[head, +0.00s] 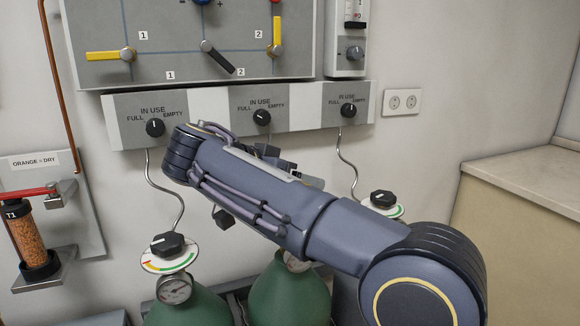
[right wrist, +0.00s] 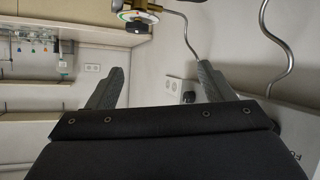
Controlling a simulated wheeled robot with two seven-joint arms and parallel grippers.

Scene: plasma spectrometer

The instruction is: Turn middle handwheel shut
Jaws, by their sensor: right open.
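Three green cylinders stand by the wall in the head view. The left one carries a black handwheel (head: 168,245) over a coloured dial disc, and the right handwheel (head: 383,199) shows beyond my right arm. The middle cylinder (head: 290,292) shows only in its lower part; my arm hides its handwheel. My right gripper is mostly hidden behind my arm in the head view; in the right wrist view the gripper (right wrist: 160,72) is open, with nothing between its fingers. A handwheel with a coloured disc (right wrist: 138,17) shows beyond the fingertips; I cannot tell which one. My left gripper is out of view.
Above is a panel of three FULL/EMPTY knobs (head: 262,117), with thin pipes running down. A valve board (head: 170,50) hangs higher. An orange-filled drying tube (head: 35,238) is at the left, a wall socket (head: 402,102) and counter (head: 530,180) at the right.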

